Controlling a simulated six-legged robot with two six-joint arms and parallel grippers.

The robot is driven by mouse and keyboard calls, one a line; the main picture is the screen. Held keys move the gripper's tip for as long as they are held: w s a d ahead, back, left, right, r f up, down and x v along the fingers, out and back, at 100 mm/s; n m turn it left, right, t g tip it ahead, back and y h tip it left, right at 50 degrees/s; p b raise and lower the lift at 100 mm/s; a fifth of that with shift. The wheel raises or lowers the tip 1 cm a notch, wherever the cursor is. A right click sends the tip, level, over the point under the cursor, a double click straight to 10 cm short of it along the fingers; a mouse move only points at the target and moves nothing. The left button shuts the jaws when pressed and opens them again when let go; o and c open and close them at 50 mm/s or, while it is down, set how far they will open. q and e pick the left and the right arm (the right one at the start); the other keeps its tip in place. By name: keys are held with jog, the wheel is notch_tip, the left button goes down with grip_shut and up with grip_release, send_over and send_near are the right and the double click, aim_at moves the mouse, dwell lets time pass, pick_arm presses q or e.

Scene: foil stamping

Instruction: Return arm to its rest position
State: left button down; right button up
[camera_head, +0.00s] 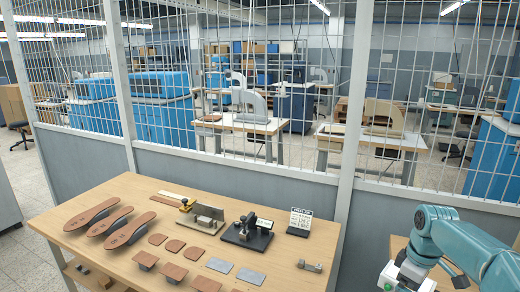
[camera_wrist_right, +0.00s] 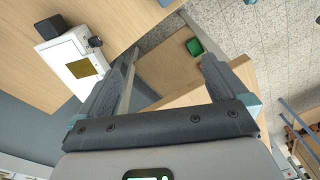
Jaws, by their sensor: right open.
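My right arm (camera_head: 455,240) comes in from the right edge in the head view, beside the right end of the workbench. Its gripper jaws are not clearly seen there. In the right wrist view my right gripper (camera_wrist_right: 165,82) is open, with its two fingers wide apart and nothing between them. Below the fingers the wrist view shows wooden surfaces and the floor. My left gripper is in neither view.
The wooden workbench (camera_head: 135,189) bears several brown soles (camera_head: 104,222), leather pieces (camera_head: 172,270), grey plates (camera_head: 250,276), a black fixture (camera_head: 247,233) and a small sign (camera_head: 300,221). A wire-mesh fence (camera_head: 262,150) stands behind it. The wrist view shows a green tray (camera_wrist_right: 195,47) and a white device (camera_wrist_right: 72,60).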

jog(key=s+a+f+m+y, duration=0.1)
jog(key=s+a+f+m, duration=0.15)
jog(key=a+f, duration=0.8)
jog(key=s+a+f+m+y, duration=0.15)
jog(key=s+a+f, duration=0.25)
jog(key=a+f, duration=0.65)
jog(key=s+a+f+m, duration=0.2)
jog(key=s+a+f, duration=0.1)
jog(key=s, duration=0.6)
jog(key=s+a+f+m, duration=0.3)
jog(key=s+f, duration=0.2)
jog(key=s, duration=0.3)
jog(key=shift+s+a+f+y, duration=0.15)
jog(key=shift+s+f+y, duration=0.2)
jog(key=shift+y, duration=0.1)
